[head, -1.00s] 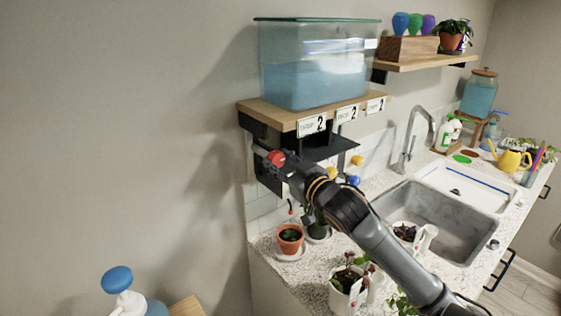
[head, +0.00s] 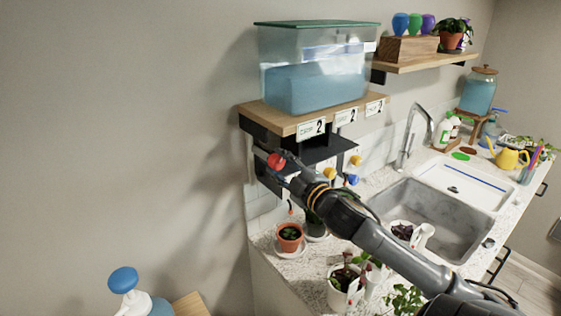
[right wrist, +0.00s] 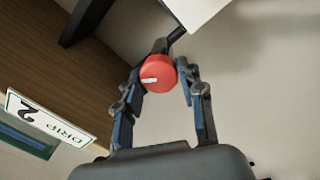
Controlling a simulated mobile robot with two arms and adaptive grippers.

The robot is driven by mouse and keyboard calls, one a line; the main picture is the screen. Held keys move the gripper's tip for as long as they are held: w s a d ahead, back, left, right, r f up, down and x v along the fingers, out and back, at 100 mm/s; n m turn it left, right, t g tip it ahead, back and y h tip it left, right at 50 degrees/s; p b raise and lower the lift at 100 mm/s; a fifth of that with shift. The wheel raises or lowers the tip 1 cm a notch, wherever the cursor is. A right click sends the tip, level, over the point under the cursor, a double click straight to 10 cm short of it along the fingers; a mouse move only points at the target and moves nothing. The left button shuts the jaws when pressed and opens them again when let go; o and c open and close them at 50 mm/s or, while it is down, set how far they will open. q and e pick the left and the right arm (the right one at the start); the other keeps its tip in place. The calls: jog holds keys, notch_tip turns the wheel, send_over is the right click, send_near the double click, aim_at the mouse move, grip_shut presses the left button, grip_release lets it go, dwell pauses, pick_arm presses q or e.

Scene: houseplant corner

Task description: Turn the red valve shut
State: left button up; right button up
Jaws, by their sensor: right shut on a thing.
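The red valve (head: 277,161) is a round knob under the wooden shelf, at the left end of a row of coloured knobs. In the right wrist view the red valve (right wrist: 158,74) sits between both fingers, with a short white mark on its face lying nearly level in that picture. My right gripper (right wrist: 160,83) is shut on it from both sides. In the head view my right gripper (head: 278,167) reaches it from the lower right, and the fingers are small and partly hidden. My left gripper is not in view.
A tank of blue liquid (head: 315,85) stands on the shelf (head: 290,118) above, with numbered cards on its edge. Yellow (head: 329,174) and blue (head: 352,180) knobs sit just right of my gripper. Potted plants (head: 289,237) stand on the counter below. The left wall is clear.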

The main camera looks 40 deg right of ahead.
jog(key=n+p, duration=0.1)
jog(key=n, duration=0.3)
jog(key=shift+n+y, duration=0.4)
jog(key=shift+n+p, duration=0.65)
jog(key=shift+n, duration=0.75)
jog(key=o, duration=1.2)
jog(key=shift+c, duration=0.2)
jog(key=s+a, duration=0.1)
jog(key=s, duration=1.1)
jog(key=shift+a+f, duration=0.15)
jog(key=shift+f, duration=0.3)
